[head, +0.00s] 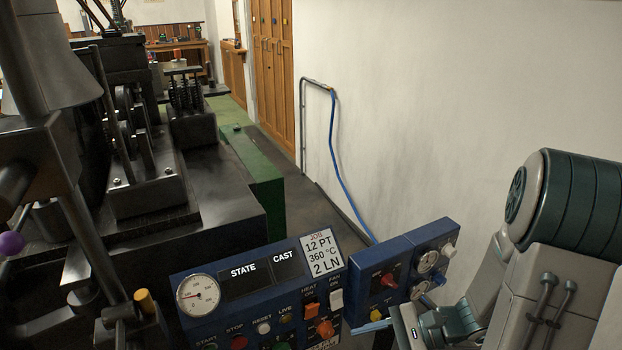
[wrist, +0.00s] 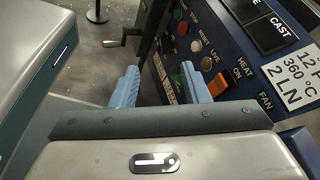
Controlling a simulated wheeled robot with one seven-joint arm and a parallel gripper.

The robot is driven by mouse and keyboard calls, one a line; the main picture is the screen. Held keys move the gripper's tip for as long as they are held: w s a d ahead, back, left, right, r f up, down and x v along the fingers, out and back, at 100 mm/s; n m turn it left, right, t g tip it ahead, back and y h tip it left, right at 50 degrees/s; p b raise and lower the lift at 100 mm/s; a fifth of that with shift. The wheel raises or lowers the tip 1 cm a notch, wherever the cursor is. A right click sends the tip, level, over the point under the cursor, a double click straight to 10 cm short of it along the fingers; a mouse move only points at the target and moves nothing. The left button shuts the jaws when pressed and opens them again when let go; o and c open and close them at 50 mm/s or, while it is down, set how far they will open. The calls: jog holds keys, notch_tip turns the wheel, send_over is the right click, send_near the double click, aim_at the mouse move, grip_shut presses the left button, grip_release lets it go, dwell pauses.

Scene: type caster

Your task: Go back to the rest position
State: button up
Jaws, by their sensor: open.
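My gripper shows in the wrist view (wrist: 160,88) with its two light blue fingers spread apart and nothing between them. In the head view my gripper (head: 372,328) is at the lower right, in front of the blue control panel, and is partly cut off by the bottom edge. The control panel (head: 205,325) carries a round gauge, the STATE and CAST displays, a job card and several buttons. In the wrist view the panel (wrist: 258,72) lies just right of and beyond the fingers. I cannot tell whether a finger touches it.
A second blue panel (head: 372,267) with dials and knobs adjoins the first. Dark casting machinery (head: 150,190) fills the left. A white wall (head: 450,110) with a blue hose (head: 341,160) is behind. A crank handle (wrist: 125,37) stands beyond the fingers.

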jog(key=s+d+r+n+t+h+p, duration=0.1)
jog(key=r+n+h+p, duration=0.4)
jog(key=r, duration=0.6)
jog(key=s+d+r+n+t+h+p, duration=0.1)
jog(key=s+d+r+n+h+p, duration=0.2)
jog(key=r, duration=0.8)
jog(key=n+h+p, duration=0.2)
jog(key=n+h, duration=0.2)
jog(key=h, duration=0.1)
jog(key=shift+s+r+n+t+h+p, duration=0.3)
jog(key=shift+r+n+p, duration=0.1)
